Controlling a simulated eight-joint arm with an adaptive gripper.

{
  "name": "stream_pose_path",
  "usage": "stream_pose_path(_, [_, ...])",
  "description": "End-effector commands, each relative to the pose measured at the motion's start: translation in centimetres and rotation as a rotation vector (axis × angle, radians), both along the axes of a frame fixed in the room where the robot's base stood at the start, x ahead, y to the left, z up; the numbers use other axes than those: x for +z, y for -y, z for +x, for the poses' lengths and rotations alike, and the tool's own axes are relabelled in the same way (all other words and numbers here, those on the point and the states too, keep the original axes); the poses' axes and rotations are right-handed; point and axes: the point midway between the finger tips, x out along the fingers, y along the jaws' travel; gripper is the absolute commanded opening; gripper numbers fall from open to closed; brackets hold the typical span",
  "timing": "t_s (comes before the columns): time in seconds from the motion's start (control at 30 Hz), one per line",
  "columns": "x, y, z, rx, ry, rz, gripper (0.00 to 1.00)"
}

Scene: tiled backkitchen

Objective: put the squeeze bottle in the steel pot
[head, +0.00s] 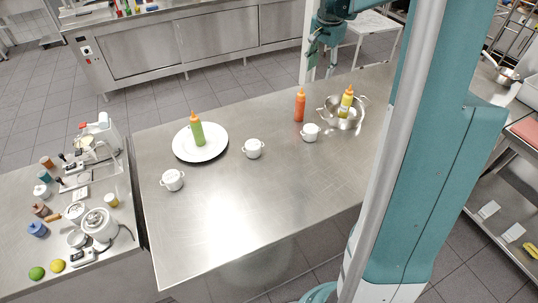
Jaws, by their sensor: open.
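A yellow squeeze bottle (346,102) with an orange cap stands, slightly tilted, inside the steel pot (328,117), a shiny two-handled bowl at the right of the steel table. A green squeeze bottle (197,131) with an orange tip stands on a white plate (214,151) at the left. My gripper (312,58) is open, high at the top of the head view, above and apart from the yellow bottle and pot. Its fingers are small and partly hidden, and nothing shows between them.
The front of the steel table (240,220) is clear. A left counter (88,272) holds jars, fruit and appliances.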

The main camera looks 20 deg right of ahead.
Motion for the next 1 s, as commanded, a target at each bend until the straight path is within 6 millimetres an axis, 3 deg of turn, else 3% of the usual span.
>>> stream_pose_path(0.1, [1.5,-3.0,-1.2,0.063,0.017,-0.017,0.44])
stream_pose_path(0.5, [4.9,-11.7,-5.7,0.273,0.075,-0.075,0.44])
stream_pose_path(1.0, [6.9,-21.4,-12.8,0.532,0.149,-0.155,0.44])
